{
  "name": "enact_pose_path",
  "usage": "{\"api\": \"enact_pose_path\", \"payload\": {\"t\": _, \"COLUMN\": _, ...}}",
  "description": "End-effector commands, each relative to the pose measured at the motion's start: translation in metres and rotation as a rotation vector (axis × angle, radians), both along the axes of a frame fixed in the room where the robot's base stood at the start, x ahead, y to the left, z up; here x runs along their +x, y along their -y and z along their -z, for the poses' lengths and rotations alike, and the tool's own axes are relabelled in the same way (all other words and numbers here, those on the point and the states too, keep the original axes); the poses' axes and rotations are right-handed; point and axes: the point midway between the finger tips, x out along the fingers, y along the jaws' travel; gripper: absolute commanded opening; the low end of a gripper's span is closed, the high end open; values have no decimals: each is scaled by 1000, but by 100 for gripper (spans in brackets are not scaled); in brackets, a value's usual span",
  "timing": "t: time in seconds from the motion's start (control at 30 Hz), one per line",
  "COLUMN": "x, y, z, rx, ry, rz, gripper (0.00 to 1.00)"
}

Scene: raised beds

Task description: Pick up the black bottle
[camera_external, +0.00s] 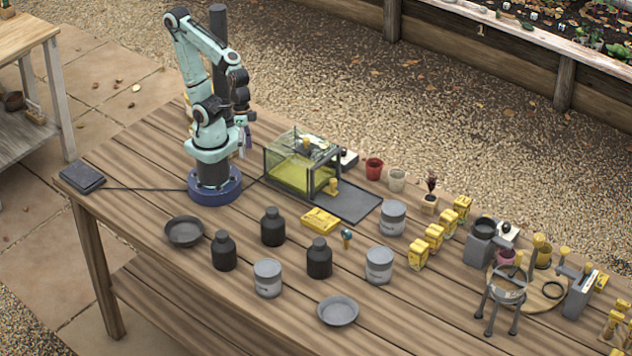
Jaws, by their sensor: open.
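Three black bottles with short necks stand upright on the wooden table (150,190). One black bottle (272,229) is farther back, one (223,253) is at the front left, and one (319,260) is to the right. They look alike. My gripper (244,144) is raised beside the arm's column, above and behind the bottles, apart from all of them. It is small and dark in this view, open, with nothing seen in it.
Grey tins (267,279), (379,266) and (392,219) stand among the bottles. Grey dishes (184,232) and (338,311) lie nearby. A glass-sided box (290,168) is behind. Yellow blocks (435,236) and a tripod stand (503,296) crowd the right.

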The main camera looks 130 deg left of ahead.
Motion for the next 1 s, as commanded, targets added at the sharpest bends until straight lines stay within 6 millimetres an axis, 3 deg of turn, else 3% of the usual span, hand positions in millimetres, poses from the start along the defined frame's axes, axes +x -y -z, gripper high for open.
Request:
{"api": "enact_pose_path", "payload": {"t": 0.2, "x": 35, "y": 46, "z": 23, "rx": -426, "ry": -178, "rz": -326, "gripper": 70}}
{"api": "enact_pose_path", "payload": {"t": 0.33, "x": 59, "y": 54, "z": 34, "rx": -734, "ry": -355, "rz": -588, "gripper": 70}}
{"api": "enact_pose_path", "payload": {"t": 0.5, "x": 83, "y": 29, "z": 50, "rx": -1081, "ry": -546, "rz": -875, "gripper": 70}}
{"api": "enact_pose_path", "payload": {"t": 0.6, "x": 84, "y": 9, "z": 68, "rx": -1175, "ry": -617, "rz": -992, "gripper": 70}}
{"api": "enact_pose_path", "payload": {"t": 0.8, "x": 82, "y": -17, "z": 88, "rx": -1251, "ry": -654, "rz": -1121, "gripper": 70}}
{"api": "enact_pose_path", "payload": {"t": 1.0, "x": 82, "y": -18, "z": 114, "rx": -1249, "ry": -651, "rz": -1124, "gripper": 70}}
